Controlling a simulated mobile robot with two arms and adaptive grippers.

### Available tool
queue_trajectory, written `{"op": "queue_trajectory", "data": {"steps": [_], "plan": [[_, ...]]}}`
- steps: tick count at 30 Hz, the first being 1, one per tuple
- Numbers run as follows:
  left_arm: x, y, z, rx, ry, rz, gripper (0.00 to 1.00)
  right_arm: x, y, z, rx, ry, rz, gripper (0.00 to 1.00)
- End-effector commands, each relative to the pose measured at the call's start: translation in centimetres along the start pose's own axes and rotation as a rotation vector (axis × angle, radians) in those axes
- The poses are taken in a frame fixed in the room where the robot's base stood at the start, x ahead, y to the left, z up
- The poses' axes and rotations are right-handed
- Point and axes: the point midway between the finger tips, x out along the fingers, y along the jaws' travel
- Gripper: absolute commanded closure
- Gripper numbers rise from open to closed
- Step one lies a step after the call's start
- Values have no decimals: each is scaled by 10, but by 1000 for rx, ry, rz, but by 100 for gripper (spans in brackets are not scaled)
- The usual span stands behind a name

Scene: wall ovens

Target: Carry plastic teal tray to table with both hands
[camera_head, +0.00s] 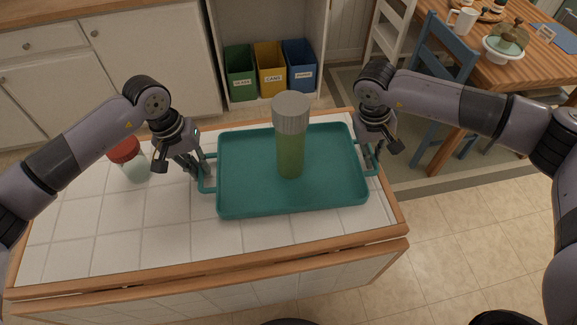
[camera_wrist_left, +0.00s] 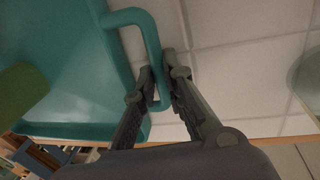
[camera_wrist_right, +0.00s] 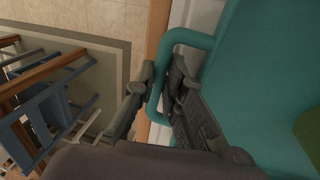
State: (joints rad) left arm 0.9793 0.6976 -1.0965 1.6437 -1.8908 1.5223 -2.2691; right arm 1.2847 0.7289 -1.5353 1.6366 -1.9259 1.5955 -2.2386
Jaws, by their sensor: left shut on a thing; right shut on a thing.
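The teal tray (camera_head: 245,190) sits on or just above the white tiled counter in the head view; I cannot tell if it touches. A tall green bottle with a ridged grey lid (camera_head: 291,150) stands upright on it. My left gripper (camera_head: 203,168) is shut on the tray's left handle, which also shows in the left wrist view (camera_wrist_left: 150,40). My right gripper (camera_head: 372,152) is shut on the tray's right handle, seen in the right wrist view (camera_wrist_right: 185,38). The wooden table (camera_head: 535,62) is at the upper right, with blue and white chairs beside it.
A red-lidded jar (camera_head: 127,158) stands on the counter left of my left gripper. Green, yellow and blue bins (camera_head: 270,70) stand behind the counter. The table holds a mug (camera_head: 462,20), a cake stand (camera_head: 503,48) and other items. A blue chair (camera_head: 445,50) stands before the table. Floor is open at right.

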Motion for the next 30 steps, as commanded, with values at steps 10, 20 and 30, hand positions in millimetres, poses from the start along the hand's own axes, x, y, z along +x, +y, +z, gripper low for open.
{"op": "queue_trajectory", "data": {"steps": [10,20,30], "plan": [[-22,4,0,0,2,1,100,-21,4,-1,1,2,-1,100],[-48,9,0,0,1,1,100,-48,10,0,0,2,-1,100],[-50,10,0,0,1,1,100,-49,10,0,0,1,-1,100]]}}
